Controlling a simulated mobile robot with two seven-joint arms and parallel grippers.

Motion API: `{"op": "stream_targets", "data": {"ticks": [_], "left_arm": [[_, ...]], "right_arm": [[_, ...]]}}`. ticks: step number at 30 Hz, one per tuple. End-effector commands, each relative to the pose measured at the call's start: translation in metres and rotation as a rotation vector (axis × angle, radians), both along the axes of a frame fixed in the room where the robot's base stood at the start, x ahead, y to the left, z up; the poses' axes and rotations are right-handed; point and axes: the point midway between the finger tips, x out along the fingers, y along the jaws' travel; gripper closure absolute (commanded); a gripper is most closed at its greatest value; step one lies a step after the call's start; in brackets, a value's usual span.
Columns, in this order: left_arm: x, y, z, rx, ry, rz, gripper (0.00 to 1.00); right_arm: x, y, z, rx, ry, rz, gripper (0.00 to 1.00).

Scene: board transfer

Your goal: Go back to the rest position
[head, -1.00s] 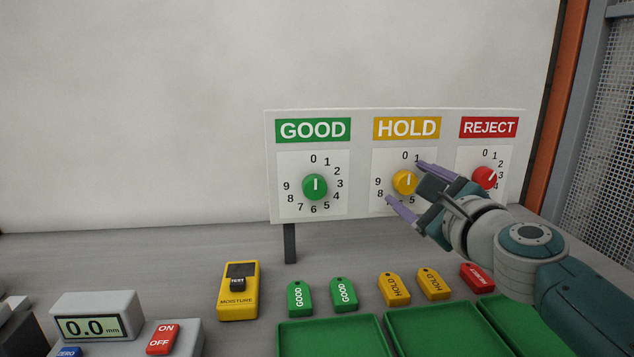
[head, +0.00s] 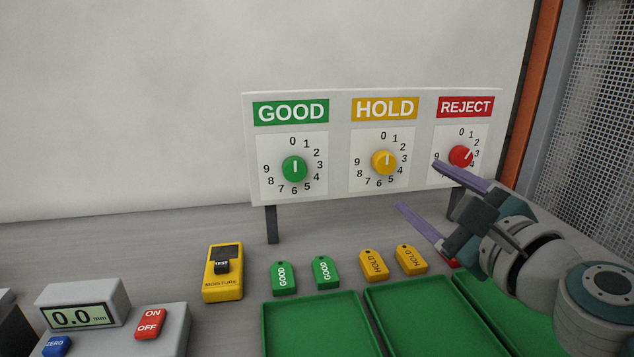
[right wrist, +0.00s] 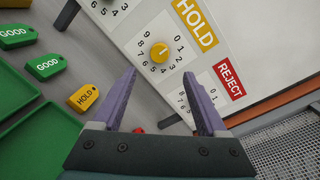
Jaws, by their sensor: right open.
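My right gripper (head: 428,200) is open and empty in the head view, in front of the lower right part of the dial board (head: 340,196), apart from the knobs. The board carries a green GOOD knob (head: 295,168), a yellow HOLD knob (head: 383,162) and a red REJECT knob (head: 461,156). The green pointer is near 0; the yellow one points roughly between 0 and 1. In the right wrist view the open fingers (right wrist: 165,100) have nothing between them, and the yellow knob (right wrist: 159,52) lies beyond them. My left gripper is not in view.
Green GOOD tags (head: 284,278) and yellow HOLD tags (head: 374,265) lie behind green trays (head: 318,325). A yellow moisture meter (head: 223,272) and a gauge reading 0.0 (head: 82,310) stand to the left. A mesh panel (head: 600,120) is at the right. The red tag is mostly hidden by my gripper.

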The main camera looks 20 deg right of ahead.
Motion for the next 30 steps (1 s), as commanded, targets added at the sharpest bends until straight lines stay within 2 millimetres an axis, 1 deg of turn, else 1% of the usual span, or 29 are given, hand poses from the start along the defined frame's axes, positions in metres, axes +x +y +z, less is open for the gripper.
{"op": "stream_targets", "data": {"ticks": [12, 14, 16, 17, 19, 20, 21, 23, 24, 26, 27, 29, 30], "left_arm": [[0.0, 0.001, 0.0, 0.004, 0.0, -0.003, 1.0], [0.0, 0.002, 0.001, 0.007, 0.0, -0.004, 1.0], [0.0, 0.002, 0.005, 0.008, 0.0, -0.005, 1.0], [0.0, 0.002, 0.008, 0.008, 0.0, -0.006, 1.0], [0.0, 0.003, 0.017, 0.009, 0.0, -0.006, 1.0], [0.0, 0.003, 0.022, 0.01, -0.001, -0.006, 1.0], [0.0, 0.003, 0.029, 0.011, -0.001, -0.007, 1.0], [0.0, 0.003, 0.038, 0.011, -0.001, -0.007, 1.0], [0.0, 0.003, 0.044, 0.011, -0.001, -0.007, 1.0], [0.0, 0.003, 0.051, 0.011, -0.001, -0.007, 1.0], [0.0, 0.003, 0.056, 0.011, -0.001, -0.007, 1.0], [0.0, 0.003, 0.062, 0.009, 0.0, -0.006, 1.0], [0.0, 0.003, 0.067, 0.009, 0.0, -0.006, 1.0]], "right_arm": [[0.0, 0.0, 0.0, 0.0, 0.0, 0.0, 0.24], [0.0, 0.004, 0.002, -0.021, 0.006, 0.016, 0.24], [-0.001, 0.018, 0.006, -0.101, 0.027, 0.077, 0.24], [-0.003, 0.029, 0.008, -0.161, 0.043, 0.123, 0.24], [-0.011, 0.064, 0.013, -0.378, 0.099, 0.282, 0.24], [-0.018, 0.083, 0.012, -0.501, 0.13, 0.372, 0.24], [-0.032, 0.108, 0.01, -0.685, 0.175, 0.505, 0.24], [-0.06, 0.138, 0.0, -0.968, 0.244, 0.712, 0.24], [-0.081, 0.151, -0.008, -1.146, 0.288, 0.844, 0.24], [-0.113, 0.16, -0.018, -1.381, 0.351, 1.023, 0.24], [-0.134, 0.161, -0.023, -1.519, 0.391, 1.134, 0.24], [-0.164, 0.155, -0.026, -1.7, 0.451, 1.288, 0.24], [-0.183, 0.149, -0.026, -1.804, 0.491, 1.388, 0.24]]}}
